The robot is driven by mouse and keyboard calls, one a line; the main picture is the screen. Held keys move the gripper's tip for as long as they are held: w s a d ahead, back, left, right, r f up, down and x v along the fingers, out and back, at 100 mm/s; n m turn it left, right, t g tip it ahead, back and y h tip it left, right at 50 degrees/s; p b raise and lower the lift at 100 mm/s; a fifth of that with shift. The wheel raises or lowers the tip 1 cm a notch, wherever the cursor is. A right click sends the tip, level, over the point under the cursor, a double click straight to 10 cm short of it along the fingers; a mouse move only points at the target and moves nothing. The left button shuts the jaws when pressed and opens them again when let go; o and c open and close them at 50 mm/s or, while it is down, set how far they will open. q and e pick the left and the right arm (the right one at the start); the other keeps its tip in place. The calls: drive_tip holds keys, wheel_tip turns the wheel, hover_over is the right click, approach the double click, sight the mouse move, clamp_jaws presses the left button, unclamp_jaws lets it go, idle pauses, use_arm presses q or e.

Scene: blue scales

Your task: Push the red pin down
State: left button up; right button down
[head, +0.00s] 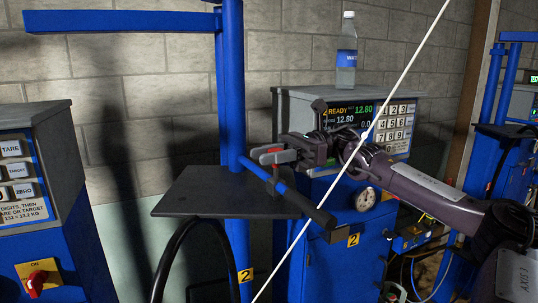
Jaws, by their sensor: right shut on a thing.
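My right gripper (268,155) reaches in from the right and is shut on the red pin. Its fingers cover much of the pin, so how deep the pin sits cannot be told. My left gripper is not in view.
A black platform (205,193) is fixed to the blue post (230,110). The blue bar with its black grip (307,207) slopes below my gripper. Behind stands a scale display with keypad (392,124), a water bottle (347,58) on top. A thin white line crosses the view.

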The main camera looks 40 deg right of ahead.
wheel_tip(320, 180, down, 3)
drive_tip(key=shift+b, duration=1.05)
drive_tip(key=shift+a, duration=0.1)
drive_tip(key=c, duration=1.1)
unclamp_jaws()
drive_tip(key=shift+c, duration=0.2)
drive_tip(key=shift+r, duration=0.1)
drive_tip(key=shift+d, duration=0.2)
drive_tip(key=p+v, duration=0.2)
drive_tip(key=v, duration=0.5)
drive_tip(key=shift+d, duration=0.3)
